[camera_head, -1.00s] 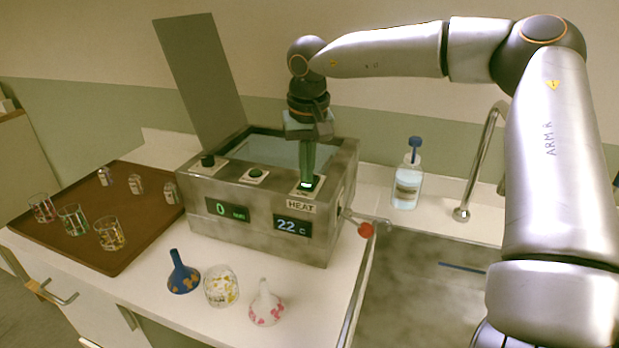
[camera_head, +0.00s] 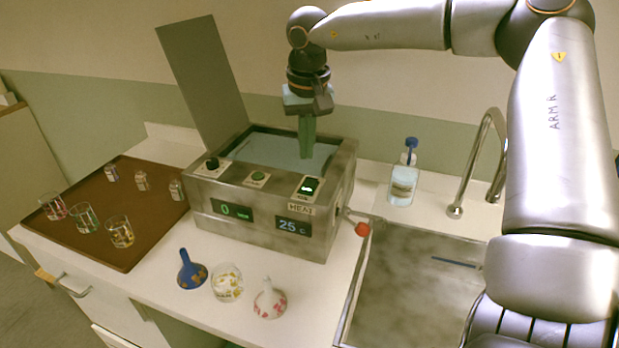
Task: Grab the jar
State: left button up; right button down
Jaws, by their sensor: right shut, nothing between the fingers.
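It is unclear which vessel is the jar. A round glass jar with orange and yellow pieces (camera_head: 227,282) stands on the counter between a blue flask (camera_head: 190,271) and a white flask with pink spots (camera_head: 269,300). A glass bottle with a blue top (camera_head: 404,180) stands beside the sink. My right gripper (camera_head: 307,152) points down, shut and empty, above the open bath of the metal heating box (camera_head: 262,222), clear of its HEAT switch (camera_head: 309,187). My left gripper is out of view.
A brown tray (camera_head: 125,205) at left holds three glasses (camera_head: 84,218) and three small jars (camera_head: 141,180). The box's lid (camera_head: 203,80) stands raised. A red-knobbed lever (camera_head: 362,229) juts toward the sink (camera_head: 420,290). The tap (camera_head: 480,160) stands behind it.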

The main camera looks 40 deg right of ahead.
aim_at(227, 281)
jog(key=k+j, duration=0.75)
jog(key=j, duration=0.2)
